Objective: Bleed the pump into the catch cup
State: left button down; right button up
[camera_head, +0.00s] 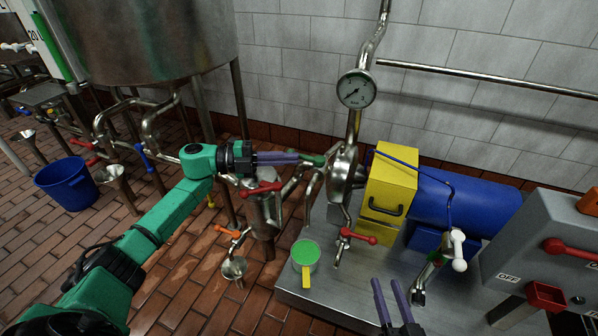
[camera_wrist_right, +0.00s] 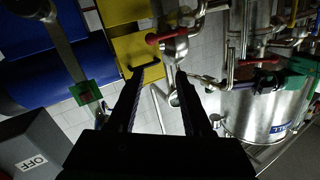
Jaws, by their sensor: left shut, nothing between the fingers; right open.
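The pump (camera_head: 343,172) is a steel housing on a grey plinth, with a yellow guard (camera_head: 388,187) and a blue motor (camera_head: 462,205) to its right. A red-handled valve (camera_head: 358,237) sits low in front of the pump. The catch cup (camera_head: 305,253), green inside with a yellow tab, stands on the plinth's left end. My left gripper (camera_head: 297,158) is shut and empty, its tips beside a green valve handle (camera_head: 314,160) left of the pump. My right gripper (camera_head: 393,286) is open and empty, above the plinth's front; its fingers show in the right wrist view (camera_wrist_right: 161,75).
A red-handled valve (camera_head: 262,188) and an orange-handled valve (camera_head: 228,232) sit below my left gripper. A white-handled valve (camera_head: 457,249) stands right of my right gripper. A grey control box (camera_head: 520,250) with a red lever (camera_head: 568,248) is at far right. A gauge (camera_head: 358,89) rises above the pump.

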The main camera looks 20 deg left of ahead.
pick_arm(q)
jog(key=shift+w+a, duration=0.1)
pick_arm(e)
jog(key=shift+s+f+g, duration=0.3)
jog(key=shift+s+f, duration=0.15)
jog(key=shift+f, duration=0.2)
